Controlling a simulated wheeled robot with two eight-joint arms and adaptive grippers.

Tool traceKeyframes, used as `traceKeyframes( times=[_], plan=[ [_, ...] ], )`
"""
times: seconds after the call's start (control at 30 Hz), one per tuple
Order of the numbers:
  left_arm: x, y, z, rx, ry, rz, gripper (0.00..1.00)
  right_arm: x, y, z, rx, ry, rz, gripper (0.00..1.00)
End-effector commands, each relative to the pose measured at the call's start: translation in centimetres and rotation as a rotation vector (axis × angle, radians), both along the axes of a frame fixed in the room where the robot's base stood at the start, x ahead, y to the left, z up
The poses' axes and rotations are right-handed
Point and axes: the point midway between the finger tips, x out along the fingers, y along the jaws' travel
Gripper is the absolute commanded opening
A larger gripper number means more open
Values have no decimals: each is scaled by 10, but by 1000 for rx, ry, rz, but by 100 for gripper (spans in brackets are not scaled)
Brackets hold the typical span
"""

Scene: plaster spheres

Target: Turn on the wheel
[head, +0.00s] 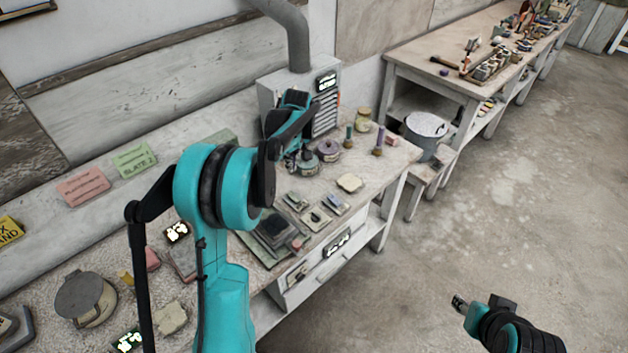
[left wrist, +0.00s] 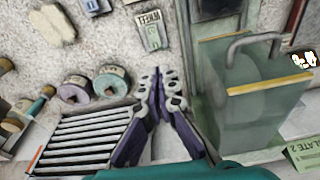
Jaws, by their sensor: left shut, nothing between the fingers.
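A small plate (left wrist: 151,30) with a label that reads as WHEEL lies on the bench top in the left wrist view. My right gripper (head: 460,303) is low at the right, away from the bench. No wheel can be made out for certain.
The vented box (head: 270,95) with a pipe stands at the back of the bench. A clear greenish box (left wrist: 255,105) with a handle stands beside my left gripper. Round tins (left wrist: 112,82) and small plates (head: 316,218) lie nearby. The floor (head: 480,220) at the right is clear.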

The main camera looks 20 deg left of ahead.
Motion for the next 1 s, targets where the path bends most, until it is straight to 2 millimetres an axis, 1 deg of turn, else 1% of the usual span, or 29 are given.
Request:
traceKeyframes(
  times=[0.03, 0.17, 0.5, 0.63, 0.77, 1.0],
  plan=[
    [3, 5, -3, 0, 7, 18, 0, 0, 0, 2, 0, 0, 0, 40],
    [6, 10, -9, -3, 14, 45, 0, 0, 0, 2, 0, 0, 0, 40],
    [6, 10, -10, -2, 15, 46, 0, 0, 0, 2, 0, 0, 0, 40],
    [7, 11, -18, -2, 15, 46, 0, 0, 0, 0, 0, 0, 0, 40],
    [8, 14, -37, -3, 14, 46, 0, 0, 0, -5, 0, 0, 0, 40],
    [11, 22, -89, -3, 14, 45, 0, 0, 0, -18, 0, 0, 0, 40]
  ],
)
